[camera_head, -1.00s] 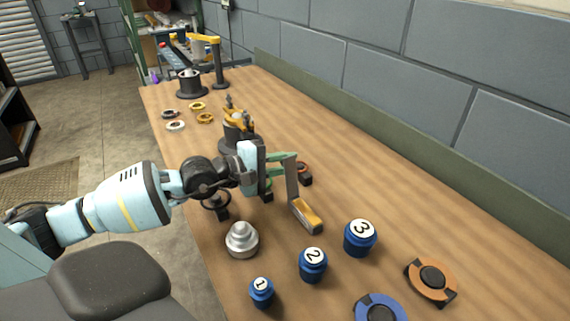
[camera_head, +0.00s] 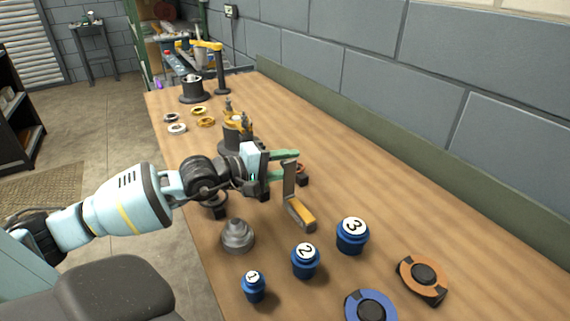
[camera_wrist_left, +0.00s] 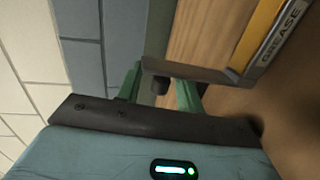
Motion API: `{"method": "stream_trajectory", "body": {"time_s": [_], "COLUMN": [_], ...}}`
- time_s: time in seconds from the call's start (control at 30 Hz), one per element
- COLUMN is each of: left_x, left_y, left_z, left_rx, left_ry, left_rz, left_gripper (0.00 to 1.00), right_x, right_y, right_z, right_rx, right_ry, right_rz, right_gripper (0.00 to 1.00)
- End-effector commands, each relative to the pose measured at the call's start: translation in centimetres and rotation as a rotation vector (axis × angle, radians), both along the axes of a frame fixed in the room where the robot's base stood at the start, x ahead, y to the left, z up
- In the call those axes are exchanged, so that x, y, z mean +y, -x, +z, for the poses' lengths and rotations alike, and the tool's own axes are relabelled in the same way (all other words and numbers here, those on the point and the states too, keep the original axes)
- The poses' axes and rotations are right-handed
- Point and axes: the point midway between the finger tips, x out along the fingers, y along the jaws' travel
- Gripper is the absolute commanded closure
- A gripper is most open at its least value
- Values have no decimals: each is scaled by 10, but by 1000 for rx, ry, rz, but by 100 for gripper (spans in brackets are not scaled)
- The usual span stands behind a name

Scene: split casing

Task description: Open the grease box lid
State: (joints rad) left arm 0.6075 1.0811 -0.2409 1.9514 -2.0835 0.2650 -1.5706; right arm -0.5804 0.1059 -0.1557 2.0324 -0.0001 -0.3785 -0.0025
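The grease box (camera_head: 300,213) lies on the workbench, a small tray with yellow inside; its GREASE label (camera_wrist_left: 285,32) shows in the left wrist view. Its grey lid (camera_head: 289,181) stands raised at the box's far end. My left gripper (camera_head: 281,164) is at the lid's upper part, with its green fingers apart. The left wrist view also shows the two fingers (camera_wrist_left: 159,90) spread, close to the grey lid edge. I cannot tell whether they touch the lid. My right gripper is out of view.
Blue numbered pots, including pot 3 (camera_head: 352,236), and a silver stepped part (camera_head: 237,236) stand nearer. Orange (camera_head: 423,279) and blue (camera_head: 370,307) round parts lie at the front. A fixture (camera_head: 238,130) stands behind my gripper. The bench's right side is clear.

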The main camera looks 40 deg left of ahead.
Motion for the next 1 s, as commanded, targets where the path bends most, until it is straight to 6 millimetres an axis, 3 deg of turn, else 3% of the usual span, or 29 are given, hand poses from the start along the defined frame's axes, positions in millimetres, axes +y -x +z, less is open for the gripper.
{"method": "stream_trajectory", "body": {"time_s": [0.37,1.0], "left_x": [3,23], "left_y": [4,48], "left_z": [-1,8], "left_rx": [2,3], "left_ry": [-2,-2], "left_rz": [3,-1], "left_gripper": [63,63], "right_x": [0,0], "right_y": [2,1], "right_z": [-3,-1], "right_rx": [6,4], "right_ry": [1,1], "right_rz": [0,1], "right_gripper": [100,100]}}
